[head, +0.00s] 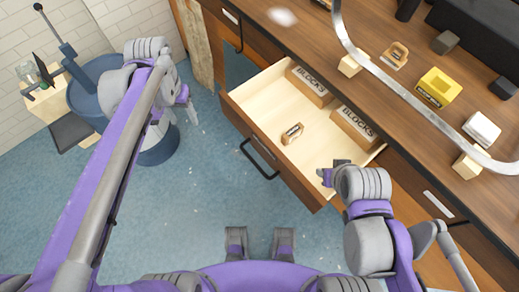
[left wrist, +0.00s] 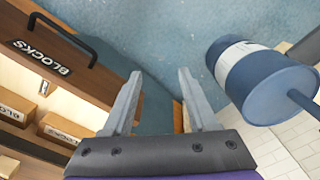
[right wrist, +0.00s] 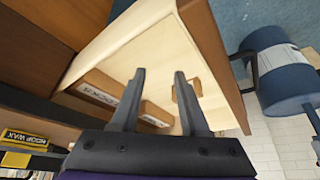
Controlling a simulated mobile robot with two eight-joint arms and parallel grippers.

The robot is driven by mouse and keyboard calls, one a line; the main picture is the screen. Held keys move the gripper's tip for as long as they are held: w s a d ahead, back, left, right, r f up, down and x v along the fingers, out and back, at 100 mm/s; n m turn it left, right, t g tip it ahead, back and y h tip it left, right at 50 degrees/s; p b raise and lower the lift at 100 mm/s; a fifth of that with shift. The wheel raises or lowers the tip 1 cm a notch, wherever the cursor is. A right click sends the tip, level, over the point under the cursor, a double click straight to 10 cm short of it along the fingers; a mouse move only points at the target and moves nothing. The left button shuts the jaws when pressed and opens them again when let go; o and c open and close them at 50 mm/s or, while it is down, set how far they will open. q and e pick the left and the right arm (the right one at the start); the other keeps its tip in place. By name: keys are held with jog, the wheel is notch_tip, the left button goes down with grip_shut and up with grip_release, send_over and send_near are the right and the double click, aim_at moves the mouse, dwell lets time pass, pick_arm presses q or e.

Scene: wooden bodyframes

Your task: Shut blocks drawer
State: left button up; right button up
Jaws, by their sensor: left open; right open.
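The blocks drawer (head: 262,102) stands pulled out from the wooden bench, with a black bar handle (head: 259,158) on its front. In the left wrist view its front carries a BLOCKS label (left wrist: 42,57) and the handle (left wrist: 62,38). Inside lie two boxes marked BLOCKS (head: 310,86) (head: 354,128) and a small wooden piece (head: 292,133). My left gripper (head: 189,104) is open and empty, left of the drawer and apart from it. My right gripper (head: 328,175) is open above the drawer's near right corner; in the right wrist view its fingers (right wrist: 160,75) show over the drawer's inside.
The bench top (head: 335,45) holds a yellow wax block (head: 438,87), a white block (head: 482,129) and a curved metal rail (head: 385,78). A blue barrel (head: 88,90) stands at the left. The blue floor before the drawer is clear.

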pick_arm(q)
jog(key=shift+w, duration=0.35)
jog(key=shift+c, duration=0.3)
